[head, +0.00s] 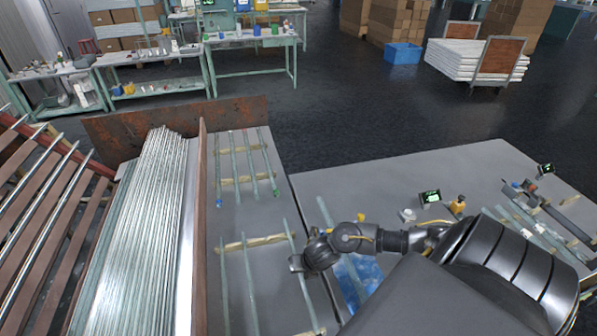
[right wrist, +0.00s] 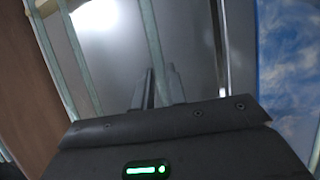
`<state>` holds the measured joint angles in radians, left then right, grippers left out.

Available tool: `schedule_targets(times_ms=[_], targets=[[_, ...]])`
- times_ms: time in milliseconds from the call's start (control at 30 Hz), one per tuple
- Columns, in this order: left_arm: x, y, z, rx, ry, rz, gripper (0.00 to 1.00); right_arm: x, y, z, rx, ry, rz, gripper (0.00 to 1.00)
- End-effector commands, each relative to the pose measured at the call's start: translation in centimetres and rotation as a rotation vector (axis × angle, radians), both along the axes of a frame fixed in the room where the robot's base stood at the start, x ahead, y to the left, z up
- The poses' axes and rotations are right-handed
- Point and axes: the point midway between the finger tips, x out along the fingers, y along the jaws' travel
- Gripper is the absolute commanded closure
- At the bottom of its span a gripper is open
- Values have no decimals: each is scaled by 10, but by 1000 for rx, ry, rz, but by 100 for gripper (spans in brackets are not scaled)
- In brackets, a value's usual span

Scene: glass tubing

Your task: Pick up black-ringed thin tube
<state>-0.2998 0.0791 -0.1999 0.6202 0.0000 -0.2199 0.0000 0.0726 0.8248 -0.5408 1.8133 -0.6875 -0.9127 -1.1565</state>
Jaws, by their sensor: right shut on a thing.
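My right gripper (head: 298,263) is low over the grey table, at the rightmost glass tube (head: 291,238) of the front group. In the right wrist view, my right gripper (right wrist: 163,88) is shut on a thin glass tube (right wrist: 152,40), which runs away from the fingers. I cannot make out a black ring on it. Two more front tubes (head: 250,280) (head: 223,285) lie to its left, across wooden strips. My left gripper is not in view.
Wooden strips (head: 255,242) support the tubes. Farther back lie tubes with blue and green ends (head: 275,191). A rusty-edged bin of stacked tubes (head: 135,230) stands left. A blue patterned mat (head: 362,280) lies right of the gripper, on the neighbouring table (head: 380,190).

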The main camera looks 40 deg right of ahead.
Motion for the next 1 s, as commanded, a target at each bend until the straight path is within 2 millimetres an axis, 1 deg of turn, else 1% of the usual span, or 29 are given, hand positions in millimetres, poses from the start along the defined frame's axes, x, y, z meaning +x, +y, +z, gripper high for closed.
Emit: schedule_targets(times_ms=[33, 100, 300, 333, 400, 600, 800, 1000], targets=[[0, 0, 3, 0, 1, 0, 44, -7, 5, 10, 1, -1, 5, 100], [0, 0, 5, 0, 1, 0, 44, -17, 9, 23, -1, -1, 6, 100], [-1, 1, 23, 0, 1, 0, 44, -45, 26, 66, 1, -1, 6, 100], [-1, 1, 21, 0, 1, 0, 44, -53, 30, 65, 1, 2, 6, 100], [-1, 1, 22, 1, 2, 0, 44, -66, 38, 70, 1, 3, 6, 100], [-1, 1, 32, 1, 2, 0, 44, -96, 55, 86, 3, 2, 3, 100], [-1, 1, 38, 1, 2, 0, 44, -115, 65, 94, 1, 2, 3, 100], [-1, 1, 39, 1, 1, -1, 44, -122, 68, 97, 1, 2, 0, 100]])
